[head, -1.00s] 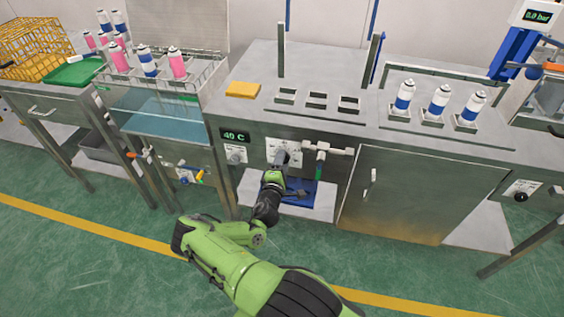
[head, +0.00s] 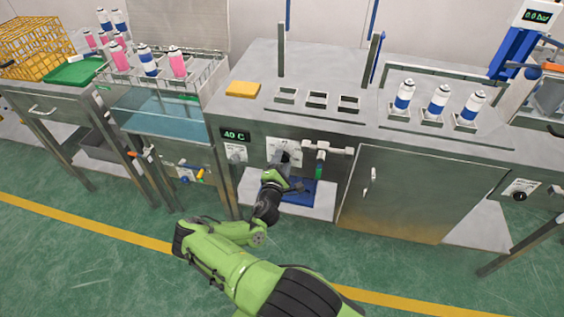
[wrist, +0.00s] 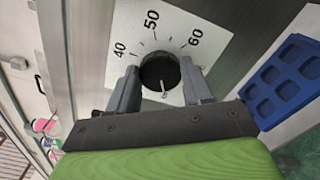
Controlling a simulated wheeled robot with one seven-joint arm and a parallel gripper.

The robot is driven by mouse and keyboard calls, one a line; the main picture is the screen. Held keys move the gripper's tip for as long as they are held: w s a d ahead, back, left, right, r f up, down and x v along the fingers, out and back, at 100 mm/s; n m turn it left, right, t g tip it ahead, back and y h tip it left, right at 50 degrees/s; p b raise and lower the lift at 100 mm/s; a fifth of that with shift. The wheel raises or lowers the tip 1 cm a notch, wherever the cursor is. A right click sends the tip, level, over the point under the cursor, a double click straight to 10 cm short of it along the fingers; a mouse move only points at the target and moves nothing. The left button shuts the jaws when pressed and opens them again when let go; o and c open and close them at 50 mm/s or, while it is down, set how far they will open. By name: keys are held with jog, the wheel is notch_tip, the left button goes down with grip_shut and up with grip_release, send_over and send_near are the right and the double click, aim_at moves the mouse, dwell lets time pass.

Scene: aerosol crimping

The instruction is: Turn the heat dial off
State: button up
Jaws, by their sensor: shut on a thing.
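The heat dial is a round black knob (wrist: 159,72) on a white plate (wrist: 210,22) marked 40, 50 and 60 in the wrist view. A thin white line near its lower edge points down the picture, away from these numbers. My gripper (wrist: 160,82) is shut on the knob, one finger on each side. In the head view my gripper (head: 283,163) is at the white dial plate (head: 273,149) on the cabinet front, hiding part of it. The green display (head: 236,135) reads 40 C.
A smaller knob plate (head: 235,152) is left of the heat dial. The cabinet door (head: 420,195) is to the right.

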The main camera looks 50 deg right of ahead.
jog(key=shift+f, duration=0.1)
jog(key=o, duration=1)
jog(key=shift+o, duration=0.2)
jog(key=p+v, duration=0.3)
jog(key=v, duration=1.2)
jog(key=shift+s+a, duration=0.25)
jog(key=shift+a, duration=0.1)
